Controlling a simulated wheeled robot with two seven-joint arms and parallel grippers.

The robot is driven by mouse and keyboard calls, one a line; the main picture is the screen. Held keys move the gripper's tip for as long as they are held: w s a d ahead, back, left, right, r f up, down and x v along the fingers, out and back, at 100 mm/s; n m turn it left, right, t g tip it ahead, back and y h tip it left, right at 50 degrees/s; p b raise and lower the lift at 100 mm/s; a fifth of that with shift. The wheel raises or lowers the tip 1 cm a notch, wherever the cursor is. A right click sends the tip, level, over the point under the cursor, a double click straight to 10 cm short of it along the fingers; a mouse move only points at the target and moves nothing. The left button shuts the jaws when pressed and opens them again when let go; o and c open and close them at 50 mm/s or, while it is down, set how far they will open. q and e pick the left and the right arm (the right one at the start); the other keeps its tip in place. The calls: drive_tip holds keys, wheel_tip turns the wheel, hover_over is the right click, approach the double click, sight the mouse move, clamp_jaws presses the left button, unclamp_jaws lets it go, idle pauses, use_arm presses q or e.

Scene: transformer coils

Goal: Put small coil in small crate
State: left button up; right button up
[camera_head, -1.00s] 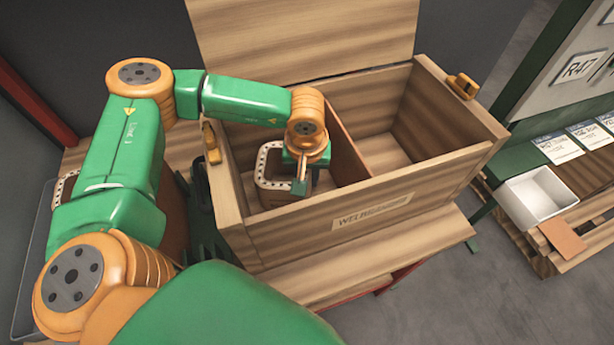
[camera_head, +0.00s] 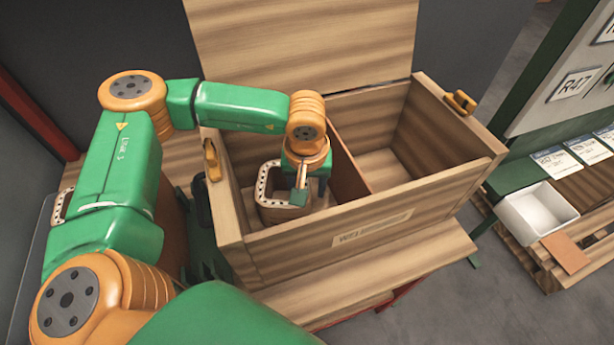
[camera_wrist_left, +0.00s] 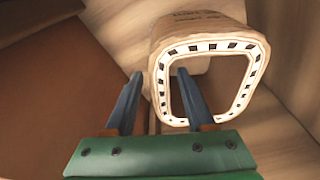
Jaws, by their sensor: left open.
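A coil (camera_head: 270,203), brown with a pale dotted rim around a rounded square opening, stands in the left compartment of an open wooden crate (camera_head: 370,241). In the left wrist view the coil (camera_wrist_left: 163,83) shows its rim towards the camera. My left gripper (camera_head: 308,192) is open, down in the same compartment at the coil. In the left wrist view the two blue fingers of the gripper (camera_wrist_left: 160,75) lie on either side of the coil's near-left wall, one over its opening. Whether they touch the wall cannot be told. My right gripper is not in view.
A divider (camera_head: 345,165) separates off the empty right compartment. The crate's lid (camera_head: 300,40) stands open behind. Part of another dotted rim (camera_head: 62,205) shows at the far left, behind my arm. A white bin (camera_head: 537,212) stands on a pallet at the right.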

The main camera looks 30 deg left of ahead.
use_arm(q)
drive_tip(key=r, duration=0.3)
drive_tip(key=s+r, duration=0.1)
drive_tip(key=r, duration=0.4)
drive_tip(key=shift+s+d+r, duration=0.15)
drive_tip(key=shift+d+r, duration=0.2)
